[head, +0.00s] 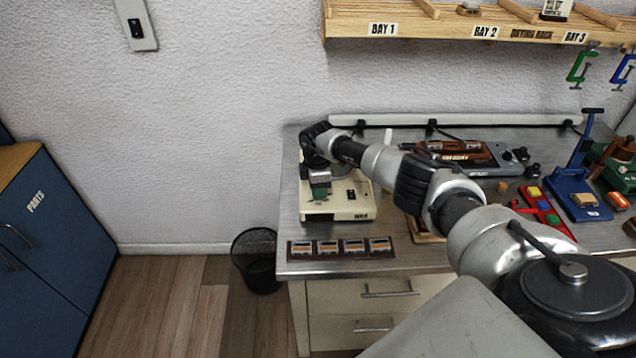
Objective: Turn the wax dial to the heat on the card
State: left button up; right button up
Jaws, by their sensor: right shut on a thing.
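A cream unit (341,208) with a black switch and a small label on its front stands at the left end of the steel bench. It looks like the wax heater, but the label is too small to read. My right gripper (319,179) points down over its left part and is shut on a small green thing (320,191). I cannot tell whether this is the wax dial. The gripper hides part of the unit, and no dial scale is readable. A small printed card (557,9) stands on the shelf at top right; its text is unreadable. My left gripper is not in view.
A wire bin (256,262) stands on the floor beside the bench. A grey unit (490,157), a red rack (540,212) and a blue press (582,196) fill the right side.

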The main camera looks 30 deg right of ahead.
jog(key=shift+r+m, duration=0.15)
jog(key=shift+m, duration=0.45)
jog(key=shift+p, duration=0.3)
jog(key=o, duration=0.9)
notch_tip(320, 180, up, 11)
jog(key=shift+f+b, duration=0.15)
jog(key=shift+b, duration=0.75)
